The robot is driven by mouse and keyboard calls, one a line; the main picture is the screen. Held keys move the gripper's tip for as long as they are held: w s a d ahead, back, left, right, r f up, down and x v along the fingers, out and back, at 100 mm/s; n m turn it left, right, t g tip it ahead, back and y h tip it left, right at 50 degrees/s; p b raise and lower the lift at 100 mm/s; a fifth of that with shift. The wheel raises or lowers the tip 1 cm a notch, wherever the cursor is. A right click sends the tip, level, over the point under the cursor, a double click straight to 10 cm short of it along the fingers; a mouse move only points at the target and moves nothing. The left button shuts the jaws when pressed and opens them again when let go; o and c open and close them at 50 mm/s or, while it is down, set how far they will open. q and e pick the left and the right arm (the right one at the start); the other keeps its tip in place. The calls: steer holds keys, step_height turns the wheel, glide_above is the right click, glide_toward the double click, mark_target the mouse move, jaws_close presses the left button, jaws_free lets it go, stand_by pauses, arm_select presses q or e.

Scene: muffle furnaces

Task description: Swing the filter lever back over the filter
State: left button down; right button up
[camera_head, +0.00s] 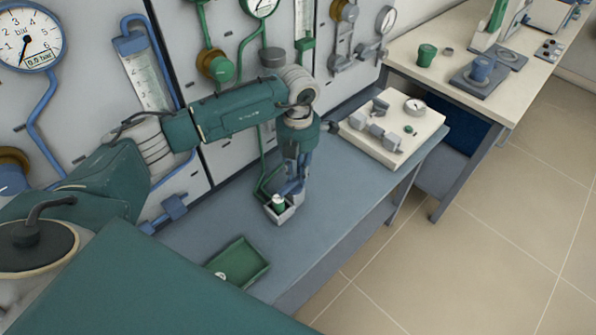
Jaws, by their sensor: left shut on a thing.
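My left gripper (288,192) points down over the grey-blue bench and is shut on a small green-and-white piece (279,203). This piece sits at a small pale square holder (281,213), low at the bench top. The fingers and wrist hide part of both. I cannot tell whether the piece is in the holder or just above it. I cannot make out the filter lever for certain; a cream board (425,127) right of my arm carries grey blocks, a round gauge and a small green knob. My right gripper is not in view.
A green tray (257,262) lies on the bench near my body. Wall panels with gauges, a blue pipe (37,125) and green pipes stand close behind my arm. A cream table (420,45) with a green pot (427,55) is at the upper right. The bench front is clear.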

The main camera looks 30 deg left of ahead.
arm_select(q)
steer(key=shift+w+r, duration=0.1)
steer(key=shift+r, duration=0.05)
steer(key=c, duration=1.6)
jaws_free()
steer(key=shift+o, duration=0.2)
step_height(320, 180, up, 12)
